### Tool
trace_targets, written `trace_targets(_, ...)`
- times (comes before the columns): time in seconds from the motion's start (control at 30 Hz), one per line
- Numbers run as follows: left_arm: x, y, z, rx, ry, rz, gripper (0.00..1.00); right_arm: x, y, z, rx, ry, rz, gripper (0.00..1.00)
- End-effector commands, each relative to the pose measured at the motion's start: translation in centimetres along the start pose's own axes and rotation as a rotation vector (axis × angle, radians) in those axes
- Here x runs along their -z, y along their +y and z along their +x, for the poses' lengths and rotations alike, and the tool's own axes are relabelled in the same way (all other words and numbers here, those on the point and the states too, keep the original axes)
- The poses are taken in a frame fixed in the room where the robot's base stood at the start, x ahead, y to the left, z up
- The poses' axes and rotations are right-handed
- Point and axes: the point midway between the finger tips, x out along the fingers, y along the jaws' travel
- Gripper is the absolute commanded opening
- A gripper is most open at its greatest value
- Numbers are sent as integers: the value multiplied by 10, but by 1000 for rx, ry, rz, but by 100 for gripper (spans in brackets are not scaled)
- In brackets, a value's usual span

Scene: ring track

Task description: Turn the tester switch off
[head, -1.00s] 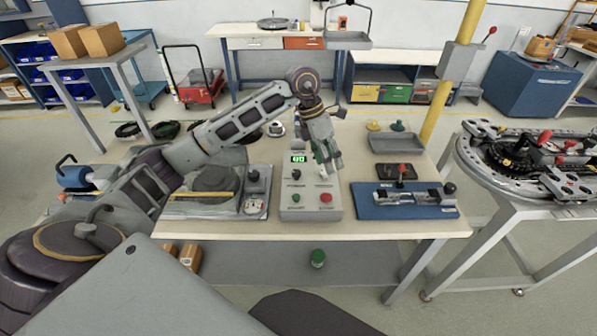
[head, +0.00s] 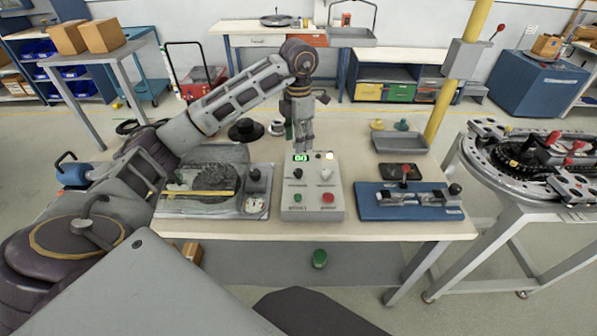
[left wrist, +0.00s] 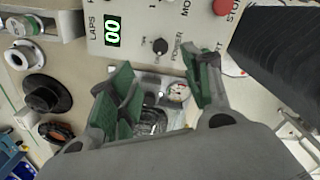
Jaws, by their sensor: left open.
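The grey tester box (head: 312,205) sits on the middle of the bench, with a lit green display reading 00, a green and a red button. Its black power knob (head: 297,173) is at the left of the panel, beside a light-coloured knob (head: 325,174). My left gripper (head: 302,143) points down at the box's back edge, near the display. In the left wrist view, the power knob (left wrist: 159,46) shows just beyond the open green-padded fingers (left wrist: 160,78), with nothing between them. I cannot read the knob's setting. My right gripper is out of view.
A blue fixture (head: 375,212) with a red-knobbed lever stands right of the box. A grey plate with a dial gauge (head: 254,205) stands left. A grey tray (head: 400,144) is behind right. A round track (head: 535,160) stands on another table at the right.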

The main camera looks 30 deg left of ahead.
Motion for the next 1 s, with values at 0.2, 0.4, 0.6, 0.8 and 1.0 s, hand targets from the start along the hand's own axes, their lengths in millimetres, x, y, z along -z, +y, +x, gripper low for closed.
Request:
trace_targets(0.2, 0, 0, 15, 2, 2, 1, 50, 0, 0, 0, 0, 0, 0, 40)
trace_targets(0.4, 1, 0, 37, 1, 3, 0, 50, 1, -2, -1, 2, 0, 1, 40)
trace_targets(0.6, 0, 0, 60, 1, 2, 0, 50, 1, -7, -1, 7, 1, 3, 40)
trace_targets(0.8, 1, -1, 85, 2, 3, 1, 50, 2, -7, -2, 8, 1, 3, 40)
trace_targets(1.0, 1, -1, 110, 1, 2, 0, 50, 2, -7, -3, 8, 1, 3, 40)
